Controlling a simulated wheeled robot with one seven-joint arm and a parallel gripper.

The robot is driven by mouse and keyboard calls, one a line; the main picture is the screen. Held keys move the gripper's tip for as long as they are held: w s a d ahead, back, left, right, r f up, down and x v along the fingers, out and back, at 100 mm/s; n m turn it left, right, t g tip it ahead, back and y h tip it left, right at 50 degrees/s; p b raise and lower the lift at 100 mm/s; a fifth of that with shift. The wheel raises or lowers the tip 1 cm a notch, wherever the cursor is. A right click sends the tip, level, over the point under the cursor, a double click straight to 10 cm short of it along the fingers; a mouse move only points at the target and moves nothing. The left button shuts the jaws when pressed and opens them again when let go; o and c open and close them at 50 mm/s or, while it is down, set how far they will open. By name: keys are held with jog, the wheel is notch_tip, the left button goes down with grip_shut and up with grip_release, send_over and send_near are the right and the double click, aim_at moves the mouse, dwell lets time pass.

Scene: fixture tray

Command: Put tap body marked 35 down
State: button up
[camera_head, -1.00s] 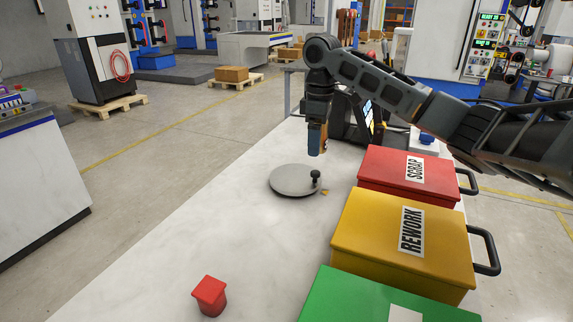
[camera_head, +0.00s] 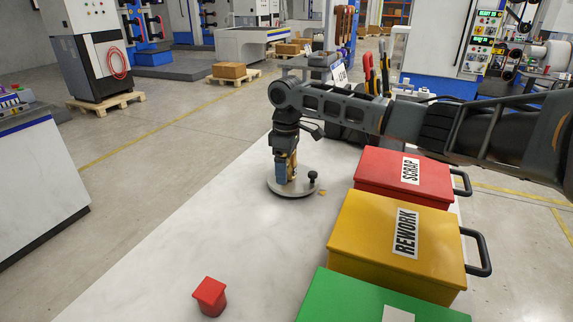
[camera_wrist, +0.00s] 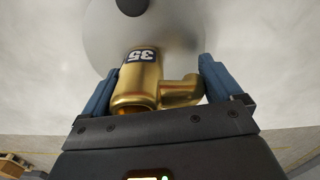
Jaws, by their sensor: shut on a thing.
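The brass tap body marked 35 (camera_wrist: 137,88) is between the two blue fingers of my gripper (camera_wrist: 155,85) in the wrist view, its number label facing the camera. In the head view my gripper (camera_head: 286,178) points down over the round grey plate (camera_head: 283,190), and a little of the brass tap body (camera_head: 293,165) shows at the fingers. My gripper is shut on it. The plate also shows in the wrist view (camera_wrist: 175,30). Whether the tap body touches the plate cannot be told. A dark knob (camera_head: 313,176) stands at the plate's right edge.
A red SCRAP box (camera_head: 385,175), a yellow REWORK box (camera_head: 370,235) and a green box (camera_head: 340,300) line the table's right side. A small red block (camera_head: 209,296) sits at the front. A tiny yellow piece (camera_head: 323,193) lies beside the plate. The table's left part is clear.

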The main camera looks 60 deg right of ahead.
jog(key=o, duration=1.4)
notch_tip(320, 180, up, 12)
jog(key=shift+r+b, duration=0.1)
jog(key=shift+b, duration=0.7)
